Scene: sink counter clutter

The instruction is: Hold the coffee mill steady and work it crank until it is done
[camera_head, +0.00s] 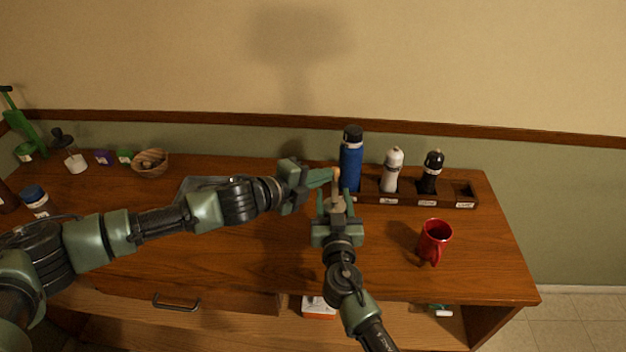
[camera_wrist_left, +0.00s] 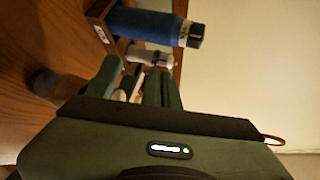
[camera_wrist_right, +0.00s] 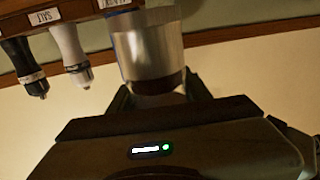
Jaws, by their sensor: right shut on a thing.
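The coffee mill (camera_head: 337,197) is mostly hidden in the head view behind my grippers; a pale upright part, seemingly its crank knob (camera_head: 337,174), shows above. In the right wrist view the mill (camera_wrist_right: 148,48) is a shiny greyish cylinder with a dark brown end, between the fingers. My right gripper (camera_head: 336,214) is shut on the mill from the front. My left gripper (camera_head: 325,179) reaches in from the left at the knob's height. In the left wrist view its fingers (camera_wrist_left: 138,88) are apart; whether they are around or beside the knob I cannot tell.
A blue bottle (camera_head: 351,165), a white shaker (camera_head: 391,170) and a black shaker (camera_head: 431,172) stand in a labelled wooden rack (camera_head: 452,200) behind. A red mug (camera_head: 434,240) stands right. A grey tray (camera_head: 203,184) lies behind my left arm; a wooden bowl (camera_head: 150,162) is farther left.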

